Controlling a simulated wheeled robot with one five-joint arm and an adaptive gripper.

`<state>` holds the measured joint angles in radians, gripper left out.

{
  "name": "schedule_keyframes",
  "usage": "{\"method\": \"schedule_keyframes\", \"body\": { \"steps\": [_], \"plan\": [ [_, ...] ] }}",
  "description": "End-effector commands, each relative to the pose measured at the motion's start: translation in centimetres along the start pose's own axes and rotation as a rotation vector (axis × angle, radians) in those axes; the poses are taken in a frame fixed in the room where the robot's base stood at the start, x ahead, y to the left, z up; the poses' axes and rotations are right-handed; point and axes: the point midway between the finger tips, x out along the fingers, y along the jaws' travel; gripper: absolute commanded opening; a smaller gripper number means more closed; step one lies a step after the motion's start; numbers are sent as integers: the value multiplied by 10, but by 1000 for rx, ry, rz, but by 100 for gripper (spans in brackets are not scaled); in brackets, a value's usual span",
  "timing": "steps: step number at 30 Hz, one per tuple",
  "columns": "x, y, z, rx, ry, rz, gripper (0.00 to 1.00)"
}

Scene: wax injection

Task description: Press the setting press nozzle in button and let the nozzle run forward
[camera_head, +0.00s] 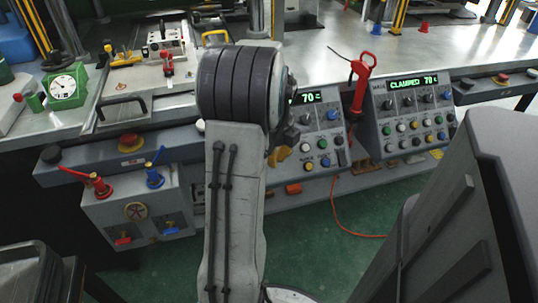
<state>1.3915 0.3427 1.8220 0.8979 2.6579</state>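Two sloped grey control panels stand along the bench front. The left panel (335,153) has a display showing "70" and is partly covered by my arm. Button labels are too small to read, so I cannot tell which one is nozzle in. The nozzle cannot be made out. A dark part that seems to be my gripper (287,134) shows beside my arm's thick joint, in front of the left panel; its fingers are not clear.
A red handheld tool (361,78) stands between the panels; a red cord (337,217) trails on the green floor. A grey valve box (138,197) with red and blue handles is at left. A green gauge (66,87) sits on the bench. A large dark body fills the right foreground.

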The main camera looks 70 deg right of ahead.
Motion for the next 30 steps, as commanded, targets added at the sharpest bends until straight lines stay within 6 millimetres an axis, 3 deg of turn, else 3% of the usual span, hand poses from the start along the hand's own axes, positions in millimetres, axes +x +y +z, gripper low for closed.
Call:
{"method": "schedule_keyframes", "body": {
  "steps": [30],
  "plan": [
    [6,0,6,0,0,1,0]
  ]
}}
